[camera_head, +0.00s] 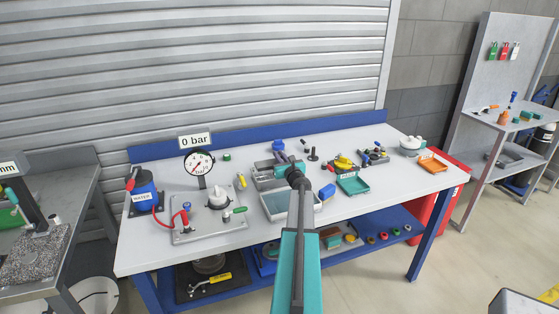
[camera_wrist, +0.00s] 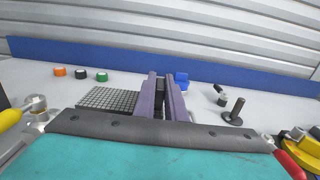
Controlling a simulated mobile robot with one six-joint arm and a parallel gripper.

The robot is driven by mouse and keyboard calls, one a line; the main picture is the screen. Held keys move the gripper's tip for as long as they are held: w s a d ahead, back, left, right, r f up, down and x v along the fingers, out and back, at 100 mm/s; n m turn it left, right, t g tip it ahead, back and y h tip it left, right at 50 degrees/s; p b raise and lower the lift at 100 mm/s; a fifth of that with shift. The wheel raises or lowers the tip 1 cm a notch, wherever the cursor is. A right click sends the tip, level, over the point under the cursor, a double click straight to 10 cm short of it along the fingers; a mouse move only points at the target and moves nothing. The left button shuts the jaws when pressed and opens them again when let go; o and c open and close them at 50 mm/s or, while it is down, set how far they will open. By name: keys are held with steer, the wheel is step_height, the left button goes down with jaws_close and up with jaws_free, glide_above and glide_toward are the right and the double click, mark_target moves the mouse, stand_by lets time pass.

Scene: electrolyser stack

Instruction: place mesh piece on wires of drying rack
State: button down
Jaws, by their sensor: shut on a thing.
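My gripper (camera_head: 284,160) is over the middle of the bench; in the wrist view its two purple-grey fingers (camera_wrist: 162,90) are close together, with something dark between them. A flat dark grey gridded sheet, which looks like the mesh piece (camera_wrist: 108,99), shows just left of the fingers. Its near edge is hidden by the gripper body, and I cannot tell whether it touches anything below. In the head view the mesh is too small to make out. The drying rack's wires cannot be told apart; grey metal trays (camera_head: 262,185) lie under and beside the gripper.
A pale tray of liquid (camera_head: 274,205) is at the bench's front. A press plate (camera_head: 185,234) with gauge (camera_head: 199,163) stands left. A dark upright peg (camera_wrist: 236,110) is right of the fingers.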

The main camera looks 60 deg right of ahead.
steer(key=shift+f+p, duration=0.4)
steer(key=shift+f, duration=0.85)
steer(key=shift+f+b, duration=0.15)
steer(key=shift+b, duration=0.15)
steer(key=c, duration=1.8)
jaws_free()
steer(key=shift+r+p, duration=0.25)
steer(key=shift+p, duration=0.1)
steer(key=shift+s+a+f+b, duration=0.15)
steer(key=shift+s+a+b, duration=0.15)
steer(key=shift+s+a, duration=0.1)
steer(key=shift+b+v, duration=1.85)
steer(key=shift+v, duration=3.65)
